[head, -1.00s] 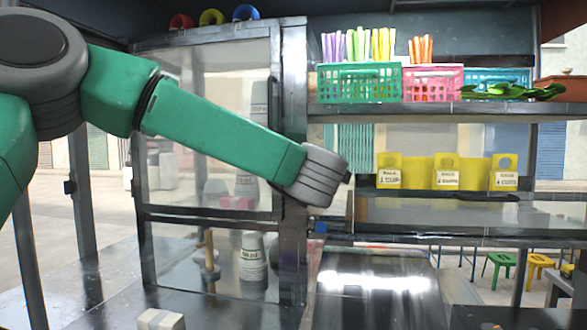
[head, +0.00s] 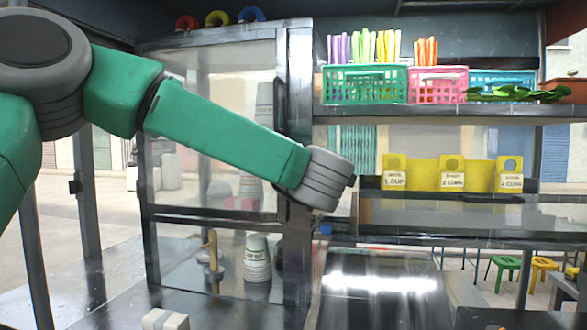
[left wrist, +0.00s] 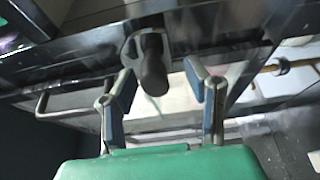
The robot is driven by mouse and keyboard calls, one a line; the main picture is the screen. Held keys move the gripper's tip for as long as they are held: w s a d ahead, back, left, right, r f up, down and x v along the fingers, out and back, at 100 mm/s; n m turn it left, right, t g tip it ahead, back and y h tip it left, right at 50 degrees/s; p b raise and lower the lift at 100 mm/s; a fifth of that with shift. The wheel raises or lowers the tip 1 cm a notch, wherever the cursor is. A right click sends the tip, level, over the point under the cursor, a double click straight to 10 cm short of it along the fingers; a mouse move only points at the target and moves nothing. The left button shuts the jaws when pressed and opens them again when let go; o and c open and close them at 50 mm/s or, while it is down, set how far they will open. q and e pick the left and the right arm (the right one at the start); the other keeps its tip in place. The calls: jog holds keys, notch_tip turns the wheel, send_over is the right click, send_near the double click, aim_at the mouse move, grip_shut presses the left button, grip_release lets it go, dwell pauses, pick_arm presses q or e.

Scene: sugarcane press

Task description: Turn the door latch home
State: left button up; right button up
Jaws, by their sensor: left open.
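The glass-panelled cabinet door (head: 210,130) stands in the left half of the head view, with a dark metal frame. My left arm reaches across it, and its wrist lies over the door's right-hand post, hiding the latch and my left gripper there. In the left wrist view the door latch (left wrist: 153,68) is a dark rounded handle on a pale metal plate, fixed to a dark frame bar. My left gripper (left wrist: 160,73) is open, with one finger on each side of the handle. Gaps show between the handle and both fingers. My right gripper is not in view.
A curved dark handle (left wrist: 72,98) shows left in the left wrist view. Right of the cabinet, a shelf (head: 430,111) holds baskets, with yellow cup holders (head: 425,173) below. Cups (head: 257,258) stand behind the lower glass. A pale block (head: 165,319) lies at the front.

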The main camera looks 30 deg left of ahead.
pick_arm(q)
jog(key=v, duration=1.1)
jog(key=shift+s, duration=0.25)
